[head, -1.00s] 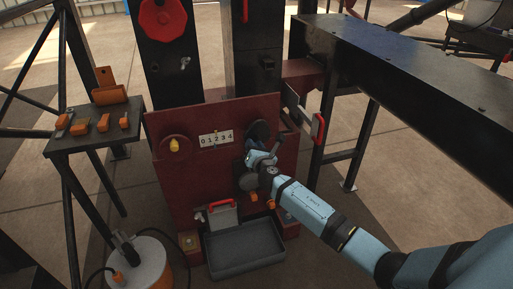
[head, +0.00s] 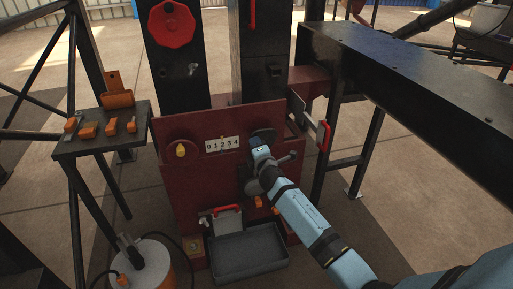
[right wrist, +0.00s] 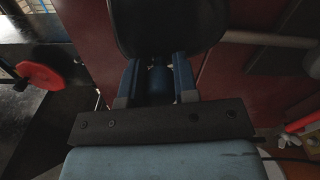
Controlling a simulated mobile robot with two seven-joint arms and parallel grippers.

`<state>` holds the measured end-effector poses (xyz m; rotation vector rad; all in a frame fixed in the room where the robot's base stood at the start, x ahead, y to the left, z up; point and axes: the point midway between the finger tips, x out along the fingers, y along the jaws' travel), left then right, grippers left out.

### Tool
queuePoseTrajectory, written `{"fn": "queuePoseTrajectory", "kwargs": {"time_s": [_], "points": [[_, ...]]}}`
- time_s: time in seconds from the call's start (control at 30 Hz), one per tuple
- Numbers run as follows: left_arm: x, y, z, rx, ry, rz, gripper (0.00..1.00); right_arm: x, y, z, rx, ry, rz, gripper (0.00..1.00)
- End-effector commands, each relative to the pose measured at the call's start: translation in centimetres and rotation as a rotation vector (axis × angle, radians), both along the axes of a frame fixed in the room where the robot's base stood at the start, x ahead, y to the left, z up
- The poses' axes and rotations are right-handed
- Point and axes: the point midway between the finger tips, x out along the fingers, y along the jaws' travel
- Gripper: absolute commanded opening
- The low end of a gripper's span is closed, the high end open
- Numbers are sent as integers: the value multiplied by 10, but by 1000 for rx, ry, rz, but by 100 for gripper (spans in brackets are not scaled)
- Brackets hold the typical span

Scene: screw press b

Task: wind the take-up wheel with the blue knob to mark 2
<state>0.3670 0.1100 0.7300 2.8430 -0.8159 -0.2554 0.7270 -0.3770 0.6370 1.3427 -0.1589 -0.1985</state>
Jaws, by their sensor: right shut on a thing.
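The dark take-up wheel (head: 264,134) is on the red press front, right of the white number plate (head: 222,144) marked 0 to 4. It also fills the top of the right wrist view (right wrist: 168,25). My right gripper (head: 257,143) is at the wheel's lower left and hides part of it. In the right wrist view, its two fingers (right wrist: 158,78) are shut on the blue knob (right wrist: 158,88), one finger on each side. The pointer's exact mark is too small to read. My left gripper is not in view.
A yellow knob (head: 181,150) is on a red disc left of the plate. A grey tray (head: 245,253) and a red-handled plate (head: 226,219) are below. A red-handled lever (head: 323,135) stands right of the wheel. A side table (head: 98,138) holds orange parts.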

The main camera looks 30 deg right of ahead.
Motion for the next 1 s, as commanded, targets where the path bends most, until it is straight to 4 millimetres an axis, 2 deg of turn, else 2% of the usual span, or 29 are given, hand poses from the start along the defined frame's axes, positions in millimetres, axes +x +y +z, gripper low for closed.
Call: {"fn": "queuePoseTrajectory", "kwargs": {"time_s": [0.3,0.87,0.9,1.0], "points": [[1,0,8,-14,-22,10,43,0,-1,5,127,-31,-2,4],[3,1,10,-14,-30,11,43,0,-2,6,157,-38,-1,4],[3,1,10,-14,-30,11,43,0,-2,6,157,-38,-1,32],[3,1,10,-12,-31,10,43,0,-1,6,156,-38,-1,53]]}}
